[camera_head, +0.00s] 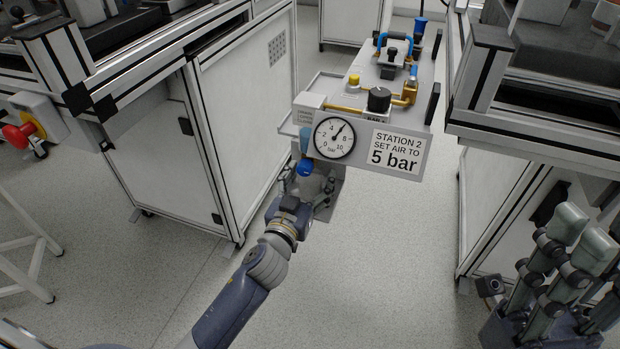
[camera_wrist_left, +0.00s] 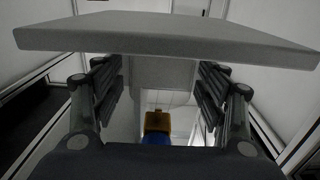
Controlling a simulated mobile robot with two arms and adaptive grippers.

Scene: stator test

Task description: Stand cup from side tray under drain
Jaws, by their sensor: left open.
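I see no cup that I can make out for certain in either view. The station's grey unit (camera_head: 375,150) carries a pressure gauge and a "5 bar" sign. A dark blue part (camera_head: 304,168) sits below the gauge's left side, and I cannot tell whether it is the drain. My left gripper (camera_head: 308,188) is open around or just in front of this part. In the left wrist view, a brass and blue fitting (camera_wrist_left: 157,122) shows between the open fingers, under a pale plate (camera_wrist_left: 165,35). My right gripper (camera_head: 580,235) is at the lower right, apart from the station.
A pale ledge (camera_head: 322,84) runs along the unit's left side. White cabinets (camera_head: 245,110) stand on the left, and a framed bench (camera_head: 480,190) stands on the right. A red emergency stop button (camera_head: 16,136) is at the far left. The floor in front is clear.

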